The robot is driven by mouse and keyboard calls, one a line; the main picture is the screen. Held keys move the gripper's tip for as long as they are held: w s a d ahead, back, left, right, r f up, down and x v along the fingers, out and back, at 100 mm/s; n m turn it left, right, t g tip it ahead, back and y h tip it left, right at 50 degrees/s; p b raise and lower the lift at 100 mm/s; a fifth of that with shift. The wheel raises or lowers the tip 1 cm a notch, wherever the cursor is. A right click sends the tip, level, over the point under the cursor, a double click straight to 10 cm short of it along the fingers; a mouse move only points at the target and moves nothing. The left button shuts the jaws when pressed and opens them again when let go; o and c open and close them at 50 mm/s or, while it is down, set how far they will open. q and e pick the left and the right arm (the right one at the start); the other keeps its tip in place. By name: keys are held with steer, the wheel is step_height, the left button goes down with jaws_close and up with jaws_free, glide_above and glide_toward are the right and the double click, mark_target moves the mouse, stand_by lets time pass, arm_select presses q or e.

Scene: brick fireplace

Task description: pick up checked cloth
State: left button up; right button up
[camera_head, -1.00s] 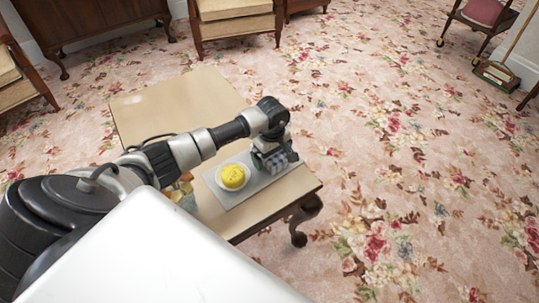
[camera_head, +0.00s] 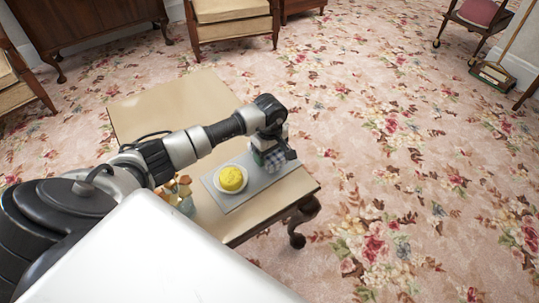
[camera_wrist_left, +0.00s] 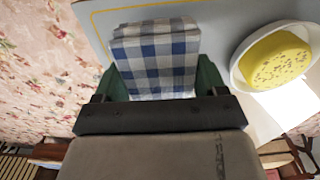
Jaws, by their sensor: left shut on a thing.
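The checked cloth (camera_wrist_left: 155,62) is blue and white and folded. In the left wrist view it sits between the two green fingers of my left gripper (camera_wrist_left: 158,82), which is shut on it. In the head view the cloth (camera_head: 275,160) shows under my left gripper (camera_head: 272,154), over the right end of a grey mat (camera_head: 238,203) on the table. I cannot tell whether the cloth still touches the mat. My right gripper does not show.
A white bowl with yellow food (camera_head: 231,179) stands on the mat beside the cloth. A glass with orange and green contents (camera_head: 183,195) is near my arm. The wooden table (camera_head: 165,105) is bare toward the back. Chairs stand beyond on flowered carpet.

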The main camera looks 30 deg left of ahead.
mark_target(271, 154)
arm_select(q)
steer(key=r, duration=0.3)
steer(key=shift+s+d+p, duration=0.2)
steer(key=shift+d+p, duration=0.2)
steer(key=shift+s+d+r+p, duration=0.15)
steer(key=shift+s+d+r, duration=0.15)
steer(key=shift+d, duration=0.2)
steer(key=shift+s+d+r+p, duration=0.15)
steer(key=shift+s+d+r, duration=0.05)
steer(key=shift+d+r, duration=0.25)
steer(key=s+d+r+p, duration=0.1)
steer(key=s+d+r, duration=0.3)
steer(key=d, duration=0.3)
steer(key=shift+d+r, duration=0.3)
steer(key=shift+r, duration=0.05)
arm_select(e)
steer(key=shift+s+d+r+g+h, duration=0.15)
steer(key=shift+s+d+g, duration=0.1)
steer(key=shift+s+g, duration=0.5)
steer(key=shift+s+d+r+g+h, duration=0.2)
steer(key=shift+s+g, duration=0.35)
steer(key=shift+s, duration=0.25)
